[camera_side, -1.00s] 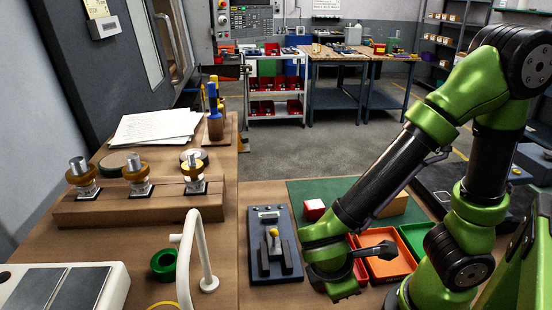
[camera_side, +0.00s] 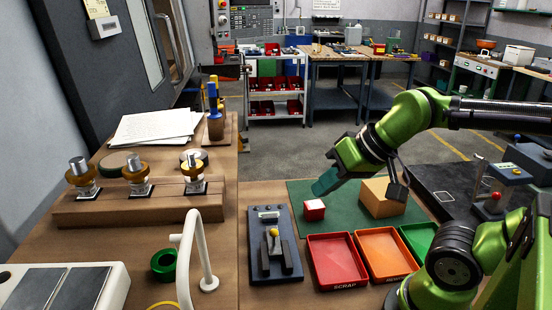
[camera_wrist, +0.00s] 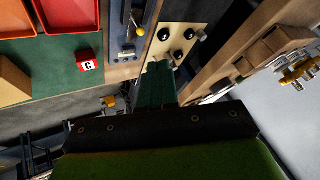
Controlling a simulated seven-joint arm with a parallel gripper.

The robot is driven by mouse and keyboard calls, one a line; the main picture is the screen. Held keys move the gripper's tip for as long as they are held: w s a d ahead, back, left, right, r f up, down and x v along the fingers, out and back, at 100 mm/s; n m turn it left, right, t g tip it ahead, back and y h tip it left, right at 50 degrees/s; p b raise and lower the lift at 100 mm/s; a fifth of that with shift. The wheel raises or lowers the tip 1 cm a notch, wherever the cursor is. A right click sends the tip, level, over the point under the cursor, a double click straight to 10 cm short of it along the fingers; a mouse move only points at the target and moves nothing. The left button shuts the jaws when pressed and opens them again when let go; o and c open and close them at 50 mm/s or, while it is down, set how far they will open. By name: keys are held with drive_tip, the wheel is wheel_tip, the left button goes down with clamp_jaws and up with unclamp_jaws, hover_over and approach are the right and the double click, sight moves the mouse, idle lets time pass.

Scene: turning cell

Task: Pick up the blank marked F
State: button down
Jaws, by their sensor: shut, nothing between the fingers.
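A red cube (camera_side: 314,210) sits on the green mat, near its left edge. In the wrist view the same cube (camera_wrist: 87,61) shows a white face with the letter C. I see no blank marked F in either view. My gripper (camera_side: 322,187) has teal fingers and is in the air above the mat, just up and right of the red cube and apart from it. In the wrist view the gripper (camera_wrist: 156,80) points away from the cube, which is to its left. The fingers are together and hold nothing.
A tan block (camera_side: 382,198) stands on the mat right of the cube. Red (camera_side: 336,262), orange (camera_side: 384,254) and green (camera_side: 419,240) trays lie in front and look empty. A dark lever fixture (camera_side: 272,265) is left of them. The mat between cube and block is clear.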

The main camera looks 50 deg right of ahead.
drive_tip(key=c, duration=1.8)
unclamp_jaws()
drive_tip(key=o, duration=1.7)
drive_tip(key=shift+c, duration=0.2)
drive_tip(key=n+g, duration=0.2)
drive_tip(key=n, duration=0.3)
approach(197, 155)
drive_tip(key=s+d, duration=0.4)
drive_tip(key=s, duration=0.2)
drive_tip(key=w+a+r+n+y, duration=0.1)
drive_tip(key=w+r+n, duration=0.3)
drive_tip(key=r+n, duration=0.25)
drive_tip(key=shift+m, duration=0.35)
drive_tip(key=x, duration=1.6)
drive_tip(key=shift+s+a+f, duration=0.1)
drive_tip(key=shift+s+a, duration=0.2)
drive_tip(key=shift+a, duration=0.1)
